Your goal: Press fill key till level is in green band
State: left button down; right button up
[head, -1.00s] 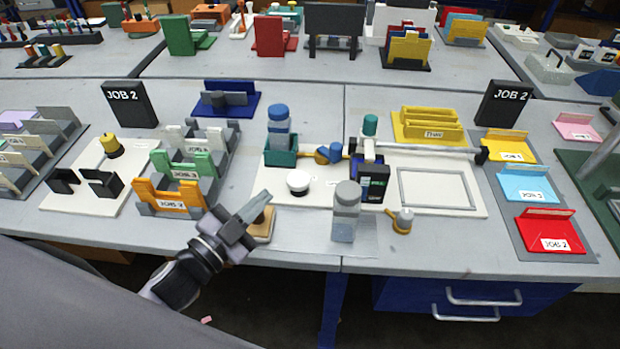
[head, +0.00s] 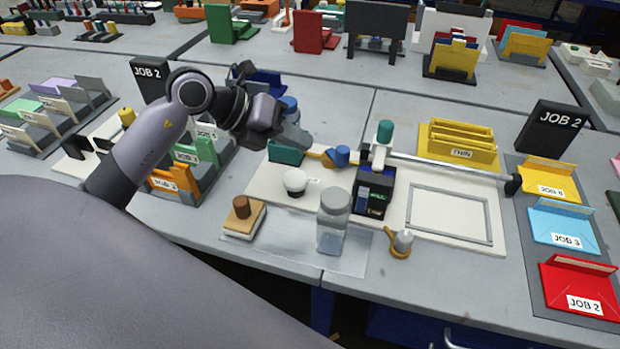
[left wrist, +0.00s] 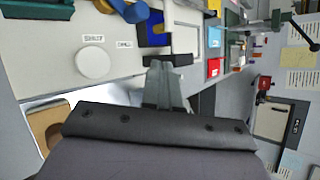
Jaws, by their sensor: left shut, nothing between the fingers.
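A white round key (head: 296,181) stands on the white plotter base (head: 270,180). It also shows in the left wrist view (left wrist: 92,62), with small labels beside it that I cannot read surely. The dark carriage unit (head: 374,190) stands right of it, with a small blue and green display; the level on it is too small to read. My left gripper (head: 303,142) is shut and empty, above and behind the white key, in front of the blue-capped bottle (head: 289,104) and the teal holder (head: 286,154). Its shut fingers (left wrist: 166,70) show in the left wrist view, apart from the key. My right gripper is out of view.
A clear jar with a grey lid (head: 332,225) stands at the front, beside a wooden block with a brown knob (head: 242,214). A blue valve-like part (head: 341,155) is near the holder. A rail (head: 450,168) runs right over the plotter.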

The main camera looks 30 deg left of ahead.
pick_arm(q)
jog(key=a, duration=0.1)
jog(key=w+a+y, duration=0.1)
jog(key=a+y, duration=0.1)
jog(key=shift+w+r, duration=0.15)
jog(key=shift+r, duration=0.1)
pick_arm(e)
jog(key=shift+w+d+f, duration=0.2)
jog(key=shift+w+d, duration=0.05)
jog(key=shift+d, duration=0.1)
pick_arm(q)
jog(key=shift+d+f, duration=0.1)
jog(key=b, duration=0.7)
send_over(290, 179)
notch_tip(290, 179, down, 8)
jog(key=shift+r, duration=0.1)
jog(key=shift+f, duration=0.45)
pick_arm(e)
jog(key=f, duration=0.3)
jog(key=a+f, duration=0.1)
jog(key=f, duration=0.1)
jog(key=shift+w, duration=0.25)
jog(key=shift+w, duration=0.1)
